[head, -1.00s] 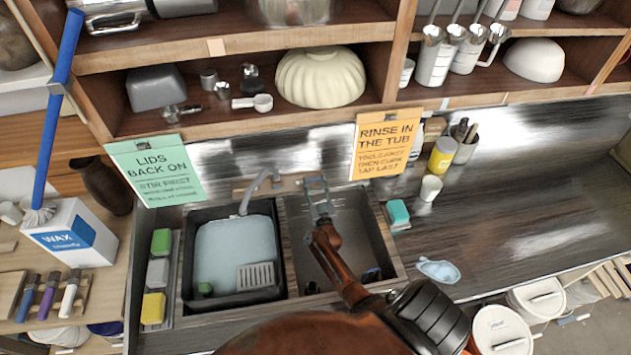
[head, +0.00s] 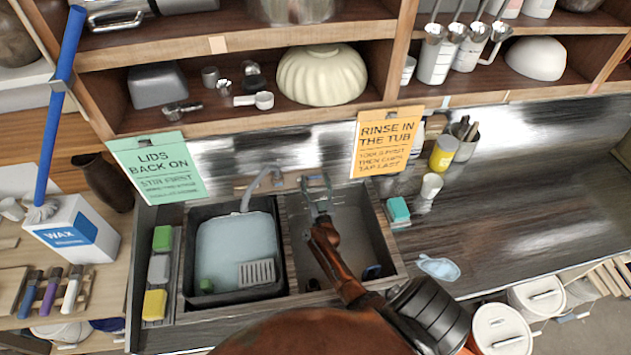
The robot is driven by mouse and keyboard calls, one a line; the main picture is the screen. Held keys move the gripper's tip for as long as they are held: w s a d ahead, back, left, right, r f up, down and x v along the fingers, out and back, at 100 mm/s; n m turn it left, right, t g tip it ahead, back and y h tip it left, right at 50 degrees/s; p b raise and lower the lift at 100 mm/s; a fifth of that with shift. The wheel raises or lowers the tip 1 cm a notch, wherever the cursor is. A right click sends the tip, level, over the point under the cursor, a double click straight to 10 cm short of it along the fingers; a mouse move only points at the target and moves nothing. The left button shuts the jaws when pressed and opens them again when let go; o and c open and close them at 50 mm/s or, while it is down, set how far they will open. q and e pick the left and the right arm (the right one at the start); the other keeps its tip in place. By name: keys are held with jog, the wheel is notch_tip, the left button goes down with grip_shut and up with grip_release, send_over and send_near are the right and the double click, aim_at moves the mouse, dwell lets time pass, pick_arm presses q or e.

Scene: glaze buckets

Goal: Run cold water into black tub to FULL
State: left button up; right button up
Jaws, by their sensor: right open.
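The black tub (head: 190,262) stands in the left basin of the sink and holds pale blue water (head: 232,240). A green item and a light slotted piece (head: 257,273) are in it. The grey tap spout (head: 262,179) curves over the tub's back edge. I cannot tell whether water runs from it. My right gripper (head: 316,183) is open and empty at the back of the right basin, to the right of the spout, close to the wooden strip behind the sink. Whether it touches a tap handle is unclear. My left gripper is out of view.
The right basin (head: 345,225) lies under my right arm. Signs (head: 386,141) and shelves rise behind. The right counter (head: 530,210) is mostly clear.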

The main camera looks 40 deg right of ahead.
jog(key=v, duration=1.2)
dwell(0.3)
